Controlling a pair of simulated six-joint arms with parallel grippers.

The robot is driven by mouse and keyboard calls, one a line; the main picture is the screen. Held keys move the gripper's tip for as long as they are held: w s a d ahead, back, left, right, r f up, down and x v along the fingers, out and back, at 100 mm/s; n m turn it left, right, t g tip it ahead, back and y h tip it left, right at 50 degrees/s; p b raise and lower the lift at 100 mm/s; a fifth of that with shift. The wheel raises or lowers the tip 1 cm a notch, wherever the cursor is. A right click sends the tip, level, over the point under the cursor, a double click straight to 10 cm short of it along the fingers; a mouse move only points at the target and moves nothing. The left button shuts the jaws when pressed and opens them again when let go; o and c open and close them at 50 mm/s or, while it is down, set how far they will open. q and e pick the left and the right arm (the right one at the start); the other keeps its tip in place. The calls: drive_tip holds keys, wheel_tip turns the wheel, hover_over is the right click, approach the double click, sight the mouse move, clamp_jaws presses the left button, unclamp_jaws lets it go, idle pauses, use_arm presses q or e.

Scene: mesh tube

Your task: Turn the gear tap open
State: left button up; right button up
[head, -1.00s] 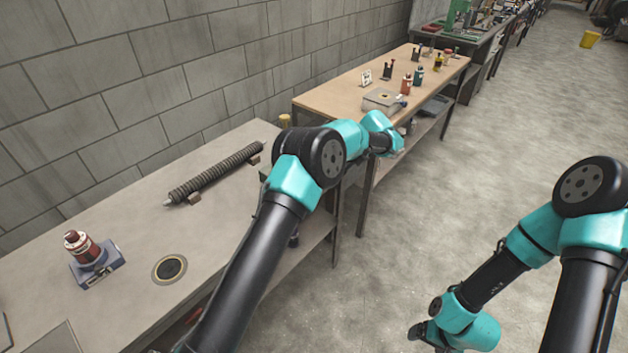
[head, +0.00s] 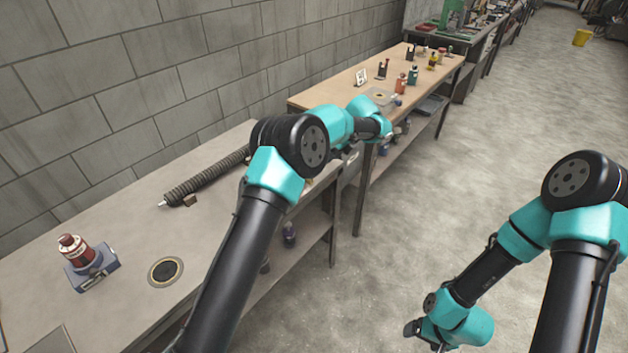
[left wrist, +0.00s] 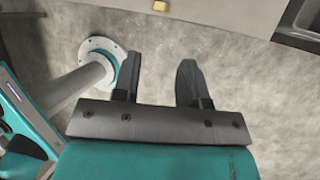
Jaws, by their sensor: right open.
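No part that I can name for certain as the gear tap shows. A red, capped fitting (head: 76,252) stands upright on a blue-grey block (head: 98,275) at the left of the near bench; I cannot tell whether it is the tap. My left gripper (left wrist: 157,78) is open and empty above bare floor in the left wrist view; in the head view its arm reaches out past the near bench's end and mostly hides its fingers. My right gripper (head: 413,328) is low over the floor, far from the benches, its fingers small and partly hidden.
The near bench (head: 120,225) holds a long ribbed rod (head: 205,180) and a dark round inset (head: 165,271). A wooden-topped bench (head: 335,95) beyond holds bottles and small devices. A block wall (head: 150,85) runs behind the benches.

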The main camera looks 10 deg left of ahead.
sight(312, 181)
use_arm(q)
drive_tip(key=x, duration=1.3)
drive_tip(key=shift+f, duration=0.2)
drive_tip(key=c, duration=0.6)
drive_tip(key=shift+c, duration=0.2)
drive_tip(key=shift+s+a, duration=0.1)
drive_tip(key=shift+s+a+r+n+t+h, duration=0.1)
drive_tip(key=shift+n+t+h, duration=0.2)
drive_tip(key=shift+t+h, duration=0.6)
drive_tip(key=shift+s+a+n+t+h, duration=0.1)
drive_tip(key=shift+n+t+h, duration=0.2)
drive_tip(key=shift+t, duration=1.1)
drive_tip(key=o, duration=0.6)
